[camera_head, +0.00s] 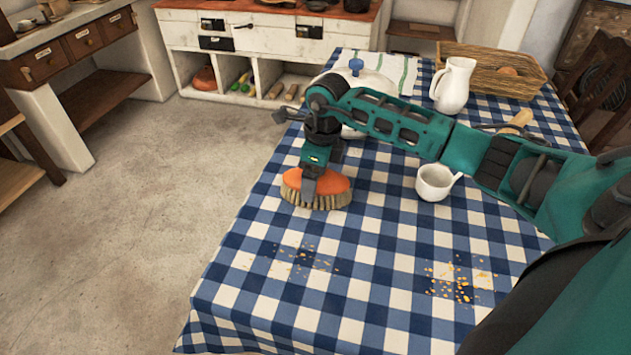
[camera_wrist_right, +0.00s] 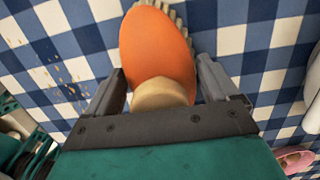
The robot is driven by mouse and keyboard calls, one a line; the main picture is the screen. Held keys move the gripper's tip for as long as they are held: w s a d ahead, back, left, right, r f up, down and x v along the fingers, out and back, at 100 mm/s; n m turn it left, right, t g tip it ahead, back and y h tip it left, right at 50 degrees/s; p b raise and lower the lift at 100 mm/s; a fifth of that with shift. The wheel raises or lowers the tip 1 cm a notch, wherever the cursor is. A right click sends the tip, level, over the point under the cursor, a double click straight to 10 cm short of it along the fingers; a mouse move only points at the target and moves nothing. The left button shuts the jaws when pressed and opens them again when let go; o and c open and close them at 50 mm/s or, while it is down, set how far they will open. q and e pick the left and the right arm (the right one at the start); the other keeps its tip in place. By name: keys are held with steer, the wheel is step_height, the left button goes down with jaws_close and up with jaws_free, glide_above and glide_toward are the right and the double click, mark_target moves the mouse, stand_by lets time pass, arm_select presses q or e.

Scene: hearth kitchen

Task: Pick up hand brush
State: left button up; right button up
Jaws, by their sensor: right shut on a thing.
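The hand brush (camera_head: 330,187) has an orange back and pale bristles. It is at the left part of the checked tablecloth, bristles down; I cannot tell whether they touch the cloth. My right gripper (camera_head: 312,182) reaches down over it from above and is shut on it. In the right wrist view the orange brush (camera_wrist_right: 158,50) and its pale wooden part (camera_wrist_right: 160,94) lie between the two fingers of my right gripper (camera_wrist_right: 163,88). My left gripper is not in view.
Orange crumbs (camera_head: 455,284) lie in two patches on the near tablecloth (camera_head: 345,305). A white cup (camera_head: 434,183) stands right of the brush. A white jug (camera_head: 453,86), a wicker basket (camera_head: 492,72) and a blue-knobbed white dish (camera_head: 375,80) stand farther back.

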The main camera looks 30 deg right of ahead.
step_height(320, 180, up, 20)
steer(key=p, duration=0.1)
stand_by(0.5)
steer(key=o, duration=0.5)
steer(key=shift+f, duration=0.1)
steer(key=c, duration=0.4)
